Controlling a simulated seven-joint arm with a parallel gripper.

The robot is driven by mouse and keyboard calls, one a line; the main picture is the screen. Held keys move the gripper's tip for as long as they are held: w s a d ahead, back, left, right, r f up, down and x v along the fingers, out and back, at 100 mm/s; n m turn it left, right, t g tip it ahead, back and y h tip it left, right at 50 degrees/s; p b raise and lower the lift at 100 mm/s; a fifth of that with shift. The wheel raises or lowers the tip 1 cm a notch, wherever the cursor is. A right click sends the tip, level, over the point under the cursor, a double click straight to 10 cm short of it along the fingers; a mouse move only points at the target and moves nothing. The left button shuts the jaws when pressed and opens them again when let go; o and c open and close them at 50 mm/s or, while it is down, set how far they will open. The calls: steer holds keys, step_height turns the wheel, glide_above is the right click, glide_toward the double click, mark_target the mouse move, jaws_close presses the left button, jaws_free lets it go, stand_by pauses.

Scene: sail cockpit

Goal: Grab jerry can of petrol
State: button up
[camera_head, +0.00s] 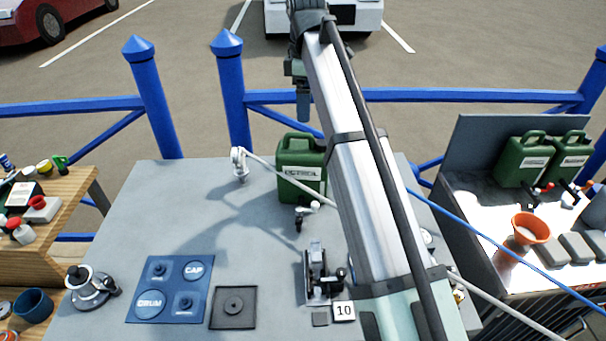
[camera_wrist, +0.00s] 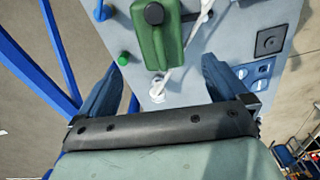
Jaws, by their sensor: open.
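The green jerry can (camera_head: 299,172) with a white petrol label stands upright near the back edge of the grey table, partly hidden by my arm on its right. In the wrist view the can (camera_wrist: 157,36) shows from above, with its dark cap, ahead of my fingers. My gripper (camera_wrist: 162,66) is open and empty, with one blue finger on each side and the can beyond the fingertips. In the head view the gripper (camera_head: 303,112) hangs above and behind the can, apart from it.
A white fitting (camera_head: 239,160) with a pale rope stands left of the can; a blue rope (camera_head: 470,228) runs to the right. Blue railings (camera_head: 228,90) stand behind the table. Two similar green cans (camera_head: 523,158) stand on the right bench. A blue panel (camera_head: 170,289) lies at the front left.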

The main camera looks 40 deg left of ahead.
glide_above(303, 148)
steer(key=f, duration=0.7)
steer(key=shift+w+d+f, duration=0.15)
steer(key=shift+d+f, duration=0.05)
steer(key=shift+f, duration=0.1)
steer(key=shift+a+f, duration=0.15)
steer(key=shift+f, duration=1.3)
steer(key=shift+a+f, duration=0.1)
steer(key=shift+f, duration=1.35)
steer(key=shift+c, duration=0.2)
steer(key=shift+r, duration=0.1)
steer(key=c, duration=1.7)
